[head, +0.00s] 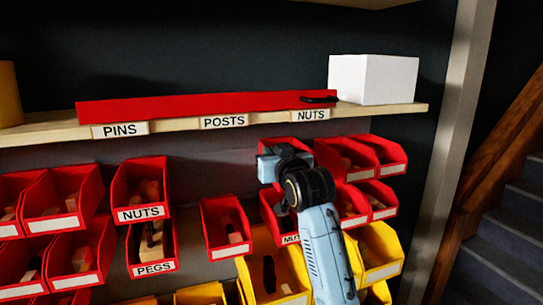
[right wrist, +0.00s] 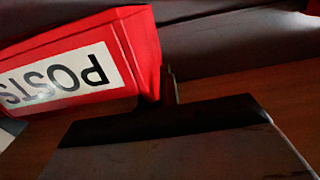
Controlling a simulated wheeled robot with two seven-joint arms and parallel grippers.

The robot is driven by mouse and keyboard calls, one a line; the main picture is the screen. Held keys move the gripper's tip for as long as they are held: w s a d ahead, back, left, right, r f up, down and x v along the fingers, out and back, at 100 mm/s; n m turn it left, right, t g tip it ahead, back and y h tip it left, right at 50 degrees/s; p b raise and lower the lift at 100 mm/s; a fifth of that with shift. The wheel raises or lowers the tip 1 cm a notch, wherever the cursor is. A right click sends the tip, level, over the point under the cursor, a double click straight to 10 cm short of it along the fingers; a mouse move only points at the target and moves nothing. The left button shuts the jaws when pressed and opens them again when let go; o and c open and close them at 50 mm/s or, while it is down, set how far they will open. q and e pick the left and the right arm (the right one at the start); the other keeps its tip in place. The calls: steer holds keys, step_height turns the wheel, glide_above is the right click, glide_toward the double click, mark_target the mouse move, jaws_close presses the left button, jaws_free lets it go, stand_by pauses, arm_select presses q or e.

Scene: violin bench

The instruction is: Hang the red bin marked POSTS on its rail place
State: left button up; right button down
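The red bin marked POSTS (right wrist: 75,65) fills the left of the right wrist view, its white label upside down there. A dark finger of my right gripper (right wrist: 168,88) meets or nearly meets the bin's right edge. In the head view my right gripper (head: 284,165) is in front of a red bin (head: 287,143) in the upper row; that bin's label is hidden. I cannot tell whether the fingers are closed on the bin. A POSTS label (head: 223,122) is on the shelf edge, above a bare stretch of grey back panel (head: 215,175). My left gripper is out of view.
Red bins hang on both sides, including a NUTS bin (head: 140,213) and a PEGS bin (head: 154,267). Yellow bins (head: 270,270) are below. The wooden shelf (head: 380,118) runs above, with a white box (head: 373,79) on it. Stairs (head: 505,235) are at the far right.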

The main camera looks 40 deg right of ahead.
steer(key=shift+v, duration=1.5)
stand_by(1.1)
